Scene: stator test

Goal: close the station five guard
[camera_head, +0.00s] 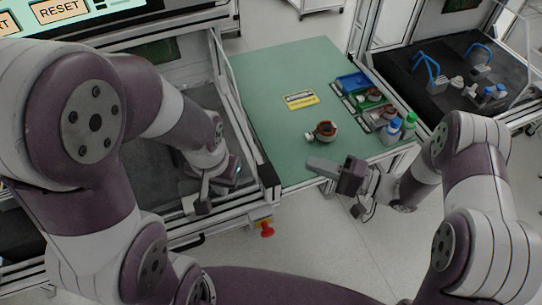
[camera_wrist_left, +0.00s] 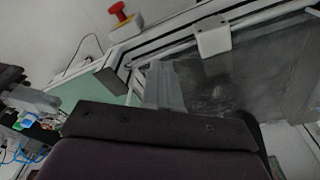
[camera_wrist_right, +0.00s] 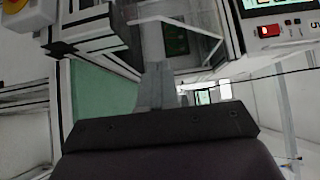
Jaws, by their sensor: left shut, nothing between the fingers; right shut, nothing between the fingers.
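The station at the left has a metal-framed front edge (camera_head: 225,205) and a dark grey interior (camera_head: 150,165). A white handle-like block (camera_wrist_left: 212,38) sits on the frame rail in the left wrist view. I cannot clearly make out the guard panel; my left arm hides part of the station. My left gripper (camera_head: 222,182) is shut and empty, low at the station's front right corner. Its fingers (camera_wrist_left: 165,85) show against the frame, left of the white block and apart from it. My right gripper (camera_head: 322,166) is shut and empty, over the green table's front edge.
The green table (camera_head: 275,85) holds a copper-wound part (camera_head: 325,131), a yellow label (camera_head: 300,99) and a parts tray with bottles (camera_head: 390,130). A red stop button (camera_head: 267,230) sticks out below the front rail. A screen (camera_head: 60,12) shows RESET. Another station (camera_head: 445,100) stands at right.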

